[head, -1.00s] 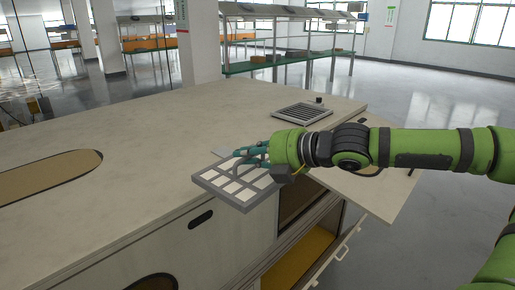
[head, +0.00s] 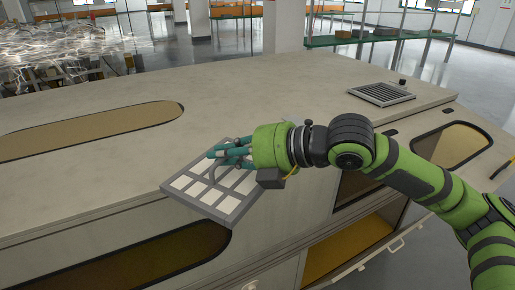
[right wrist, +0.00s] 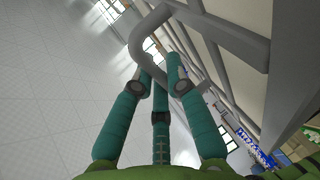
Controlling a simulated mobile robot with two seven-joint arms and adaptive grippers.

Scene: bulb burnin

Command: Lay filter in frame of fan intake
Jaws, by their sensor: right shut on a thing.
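The filter (head: 236,207) is a flat grey-framed panel with pale square cells. In the head view it is tilted at the near edge of the bench top; I cannot tell whether it touches the bench. My right gripper (head: 222,158), with teal fingers, is shut on the filter's grey bent handle, which also shows in the right wrist view (right wrist: 143,40). A grey slatted grille in a square frame (head: 382,94), which looks like the fan intake, lies at the far right of the bench top, well apart from the filter. My left gripper is out of view.
The pale bench top (head: 270,100) is mostly clear between filter and grille. A long oval window (head: 90,130) is set in it at left. A small dark knob (head: 402,82) stands behind the grille. An open yellow-floored compartment (head: 345,250) is below the front edge.

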